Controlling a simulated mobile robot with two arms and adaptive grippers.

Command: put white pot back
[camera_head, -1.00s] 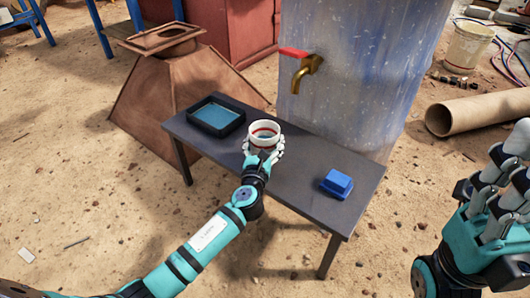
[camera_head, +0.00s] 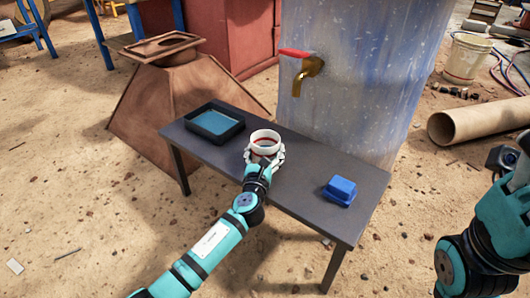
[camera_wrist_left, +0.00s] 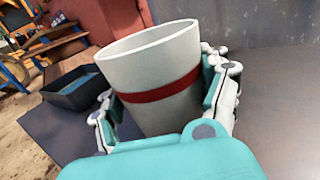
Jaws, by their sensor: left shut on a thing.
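The white pot (camera_head: 264,141), with a red band, is upright over the middle of the dark grey table (camera_head: 300,205). My left gripper (camera_head: 264,158) is shut around it from the near side. In the left wrist view the pot (camera_wrist_left: 155,65) sits between the fingers of the left gripper (camera_wrist_left: 165,95), with its open rim up. I cannot tell whether its base touches the table. My right gripper (camera_head: 510,195) is at the right edge, partly cut off, away from the table. Its fingers do not show clearly.
A black tray (camera_head: 238,131) with a blue inside lies on the table's left part. A blue block (camera_head: 340,191) lies on the right part. Behind the table stand a large tank (camera_head: 350,110) and a brass tap with red handle (camera_head: 309,68). A pipe (camera_head: 480,122) lies right.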

